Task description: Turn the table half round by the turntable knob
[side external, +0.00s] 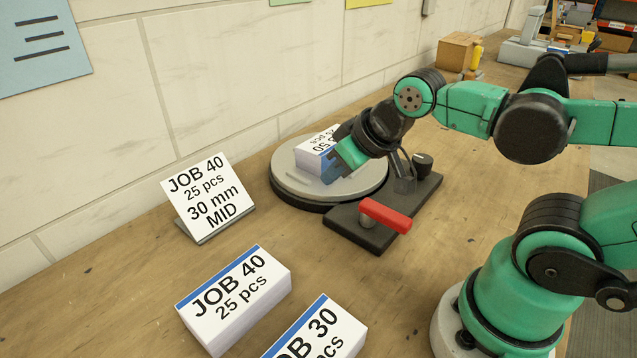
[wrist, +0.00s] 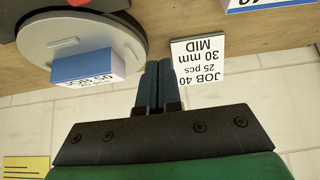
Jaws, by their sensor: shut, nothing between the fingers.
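The turntable is a round grey disc (side external: 287,180) on a dark base at the middle of the side view; it also shows at upper left in the wrist view (wrist: 120,42). A white paper block with a blue edge (side external: 314,148) lies on it, its print upside down in the side view. A grey bar (wrist: 62,46) lies on the disc. My gripper (side external: 331,170) is over the disc in front of the block, partly hiding it. In the wrist view its dark fingers (wrist: 158,72) are together and empty, beside the block. I cannot make out which part is the turntable knob.
A dark plate with a red handle (side external: 385,215) and a black round knob (side external: 423,160) adjoins the turntable. A JOB 40 card (side external: 208,195) stands left. JOB 40 (side external: 233,298) and JOB 30 (side external: 318,330) blocks lie in front. A cardboard box (side external: 458,52) stands behind.

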